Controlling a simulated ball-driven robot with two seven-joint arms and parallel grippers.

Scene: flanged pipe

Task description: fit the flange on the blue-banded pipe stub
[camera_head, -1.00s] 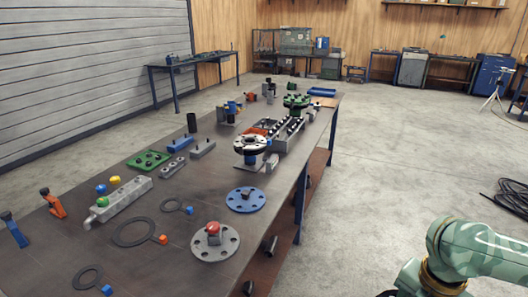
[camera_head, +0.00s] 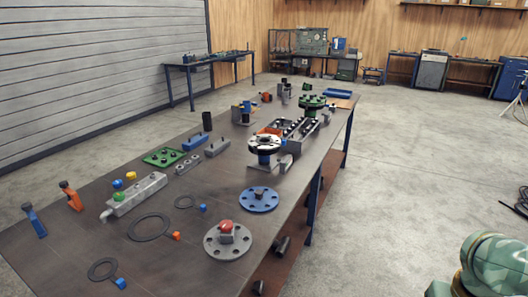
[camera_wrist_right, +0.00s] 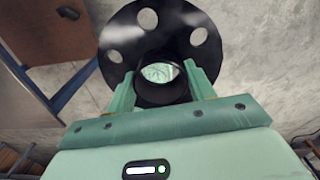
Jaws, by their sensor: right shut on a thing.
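The blue-banded pipe stub (camera_head: 264,160) stands upright on the table's right side, with a black, white-spotted flange face (camera_head: 267,144) on top. My right gripper (camera_wrist_right: 162,85) is shut on a dark flange (camera_wrist_right: 118,38) with round bolt holes. Its fingers lie on both sides of the flange's dark collar. I see a pale green surface through the bore. In the right wrist view the flange is over the floor, apart from the stub. The head view shows only part of my right arm at the lower right, without its gripper. My left gripper is not in view.
A blue flange plate (camera_head: 259,199) and a grey flange with a red knob (camera_head: 227,241) lie on the near table. A green-flanged stub (camera_head: 312,104) stands farther back. Rings, blocks and a grey manifold (camera_head: 137,194) lie to the left.

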